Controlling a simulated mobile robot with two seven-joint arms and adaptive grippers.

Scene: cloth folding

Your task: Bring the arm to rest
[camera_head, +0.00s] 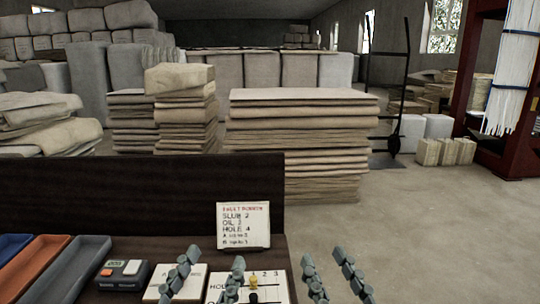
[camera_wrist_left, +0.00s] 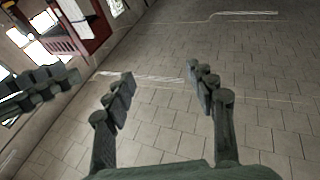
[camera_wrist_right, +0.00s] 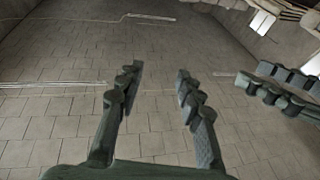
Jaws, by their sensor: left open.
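My left gripper (camera_head: 208,266) is at the bottom middle of the head view, with its two fingers apart and nothing between them. Its spread fingers also show in the left wrist view (camera_wrist_left: 160,82), over bare tiled floor. My right gripper (camera_head: 329,262) is to the right of it, also open and empty. In the right wrist view (camera_wrist_right: 157,76) its fingers stand apart over the floor. Each wrist view also shows the other gripper at its side, the right one (camera_wrist_left: 40,90) and the left one (camera_wrist_right: 280,88). Neither gripper visibly touches anything.
A dark bench (camera_head: 190,242) holds blue-grey (camera_head: 70,270) and orange trays, a small grey device (camera_head: 122,274), a standing sign (camera_head: 243,225) and a numbered board (camera_head: 280,287) with yellow and black pegs. Folded cloth stacks (camera_head: 300,140) stand behind.

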